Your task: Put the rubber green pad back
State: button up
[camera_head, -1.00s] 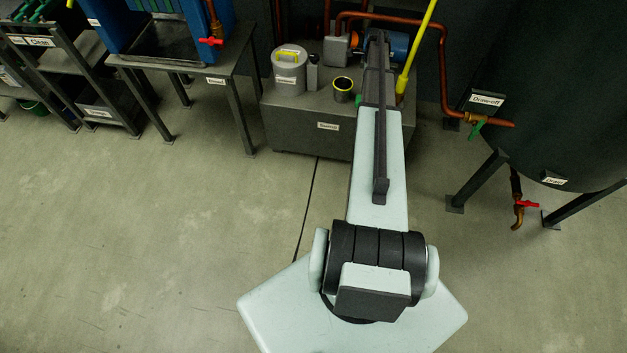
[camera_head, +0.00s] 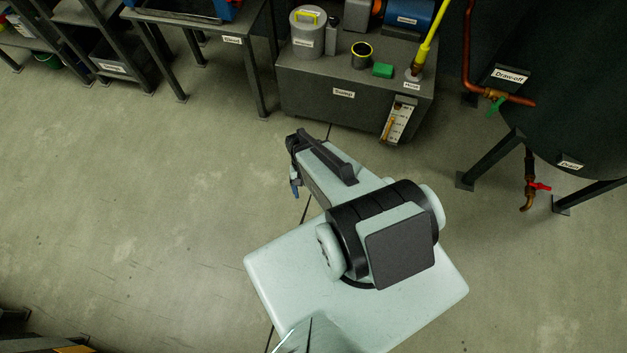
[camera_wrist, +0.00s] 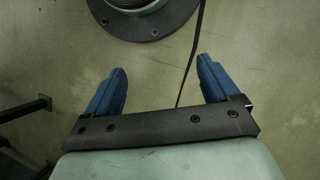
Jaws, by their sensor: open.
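The green pad (camera_head: 383,70) lies on top of the grey tank (camera_head: 310,87), between a black cup with a yellow rim (camera_head: 362,52) and the copper fitting with the yellow handle. It is clear of my gripper. My gripper's blue fingers (camera_head: 295,188) hang over the floor in front of the tank in the head view, mostly hidden by my arm. In the wrist view my gripper (camera_wrist: 163,82) has its two blue fingers wide apart, with only bare floor and a dark floor line between them.
A grey canister with a yellow handle (camera_head: 309,35) stands on the tank's left part. A yellow handle (camera_head: 436,28) rises at its right. A dark vessel with a draw-off valve (camera_head: 497,97) stands right. The floor left of my arm is clear.

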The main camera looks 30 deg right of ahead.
jog(key=s+a+r+n+g, duration=0.1)
jog(key=s+a+n, duration=0.3)
jog(key=s, duration=0.6)
jog(key=shift+s+r+n+h, duration=0.25)
jog(key=shift+r+n+h, duration=0.15)
jog(key=shift+n, duration=0.1)
jog(key=shift+c, duration=0.3)
